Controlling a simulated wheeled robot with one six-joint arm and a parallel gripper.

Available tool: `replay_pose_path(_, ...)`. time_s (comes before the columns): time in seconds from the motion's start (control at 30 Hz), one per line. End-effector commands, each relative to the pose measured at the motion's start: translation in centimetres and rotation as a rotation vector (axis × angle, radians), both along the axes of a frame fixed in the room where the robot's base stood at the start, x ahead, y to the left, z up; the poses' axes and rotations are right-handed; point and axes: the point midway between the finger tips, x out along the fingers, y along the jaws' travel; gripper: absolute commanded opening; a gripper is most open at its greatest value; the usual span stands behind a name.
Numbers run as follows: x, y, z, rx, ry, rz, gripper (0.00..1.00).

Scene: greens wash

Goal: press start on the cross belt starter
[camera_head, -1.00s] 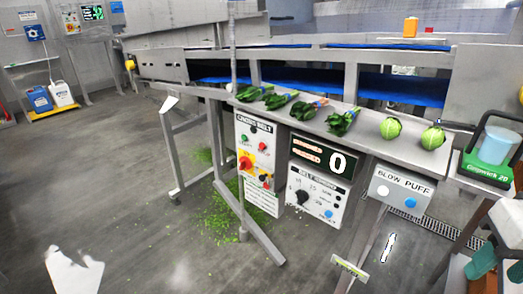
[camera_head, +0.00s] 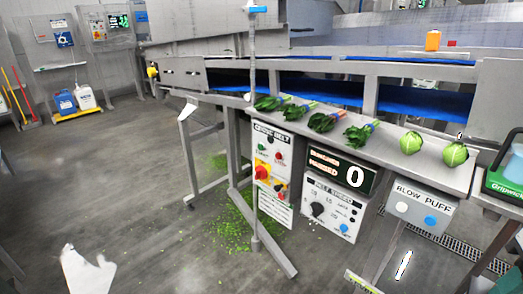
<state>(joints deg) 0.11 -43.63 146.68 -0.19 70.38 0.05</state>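The cross belt starter (camera_head: 271,170) is a white panel box under the front edge of the steel sorting table, left of centre. Its title reads roughly "CROSS BELT". A small green button (camera_head: 262,147) sits on its upper left, with a red button to its right. Below is a red rotary switch on a yellow plate (camera_head: 262,172), with more small controls and a notice under it.
A belt speed box (camera_head: 332,208) and display showing 0 (camera_head: 341,171) adjoin on the right, then a blow puff box (camera_head: 417,210). Greens bunches (camera_head: 325,120) and round heads lie on the table (camera_head: 385,143). Floor at left is mostly clear.

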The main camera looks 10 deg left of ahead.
Motion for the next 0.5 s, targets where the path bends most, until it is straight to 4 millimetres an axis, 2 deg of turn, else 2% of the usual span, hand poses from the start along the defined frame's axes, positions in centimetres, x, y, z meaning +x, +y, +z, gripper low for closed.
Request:
replay_pose_path(0.37, 0.00, 0.00, 0.00, 0.000, 0.000, 0.000, 0.45)
replay_pose_path(0.47, 0.00, 0.00, 0.00, 0.000, 0.000, 0.000, 0.20)
replay_pose_path(0.5, 0.00, 0.00, 0.00, 0.000, 0.000, 0.000, 0.09)
